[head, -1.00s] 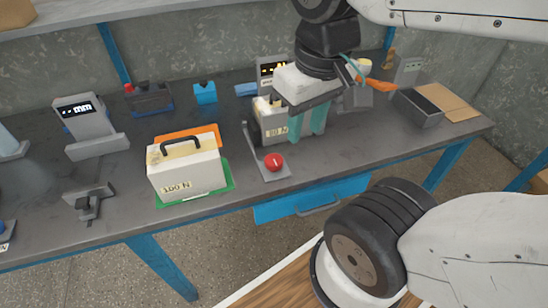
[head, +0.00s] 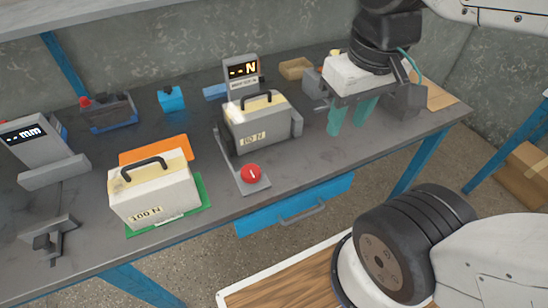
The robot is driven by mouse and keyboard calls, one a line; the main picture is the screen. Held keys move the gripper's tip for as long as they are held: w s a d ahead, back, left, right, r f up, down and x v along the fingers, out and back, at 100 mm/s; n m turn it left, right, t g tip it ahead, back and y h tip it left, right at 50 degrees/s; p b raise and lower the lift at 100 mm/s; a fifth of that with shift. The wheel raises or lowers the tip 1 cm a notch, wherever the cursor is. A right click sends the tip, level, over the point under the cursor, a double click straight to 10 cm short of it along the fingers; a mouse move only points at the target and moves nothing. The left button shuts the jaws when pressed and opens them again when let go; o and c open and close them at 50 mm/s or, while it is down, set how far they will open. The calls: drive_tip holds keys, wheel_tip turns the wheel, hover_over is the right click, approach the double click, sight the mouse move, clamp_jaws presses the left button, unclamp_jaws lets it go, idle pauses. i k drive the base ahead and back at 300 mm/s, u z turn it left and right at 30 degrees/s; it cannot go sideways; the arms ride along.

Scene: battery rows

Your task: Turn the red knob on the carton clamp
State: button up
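The red knob (head: 251,174) sits on a flat grey plate at the front of the carton clamp (head: 234,160), near the table's front edge. A white line marks the knob's top. Behind the knob, a grey box with a black handle (head: 258,125) marked 10 N stands between the clamp's upright grey plates. My gripper (head: 352,116) hangs to the right of the clamp, pointing down, with two teal fingers apart and nothing seen between them. It is clear of the knob.
A white box (head: 155,191) marked 100 N stands on a green mat (head: 205,208) at left, by an orange mat (head: 168,143). A display reading "--N" (head: 242,72) stands behind the clamp. A small grey vise (head: 47,238) is at front left. Bare tabletop (head: 305,163) lies right of the knob.

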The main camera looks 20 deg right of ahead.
sight(251, 174)
drive_tip(key=z, duration=0.05)
drive_tip(key=k, duration=0.65)
drive_tip(key=u, duration=1.1)
drive_tip(key=i, duration=0.5)
